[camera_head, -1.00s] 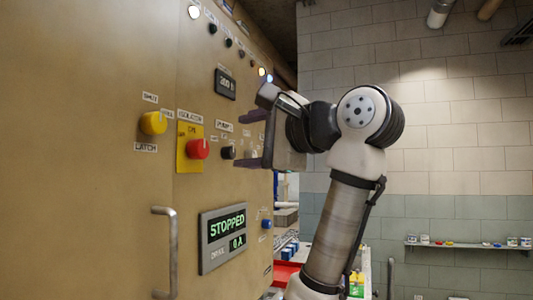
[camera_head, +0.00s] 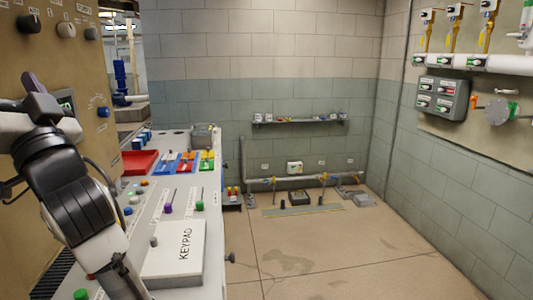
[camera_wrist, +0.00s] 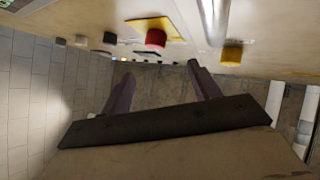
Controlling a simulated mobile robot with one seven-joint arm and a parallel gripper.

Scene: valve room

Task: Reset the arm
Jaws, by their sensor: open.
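My arm is at the left edge of the head view, folded in front of the tan panel (camera_head: 97,75). Only a purple bit of my gripper shows there, behind the wrist. In the wrist view, my gripper (camera_wrist: 162,88) has its two purple fingers wide apart with nothing between them. Beyond the fingers, a red knob (camera_wrist: 155,39) on a yellow plate (camera_wrist: 160,23) and a yellow knob (camera_wrist: 231,54) stick out of the panel. The fingers appear apart from both knobs.
A console with a keypad box (camera_head: 175,252), small knobs and a red tray (camera_head: 139,162) stands beside my arm. Open floor (camera_head: 310,262) lies right of it. A wall shelf (camera_head: 299,121), low pipework (camera_head: 300,180) and a valve board (camera_head: 485,85) are farther off.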

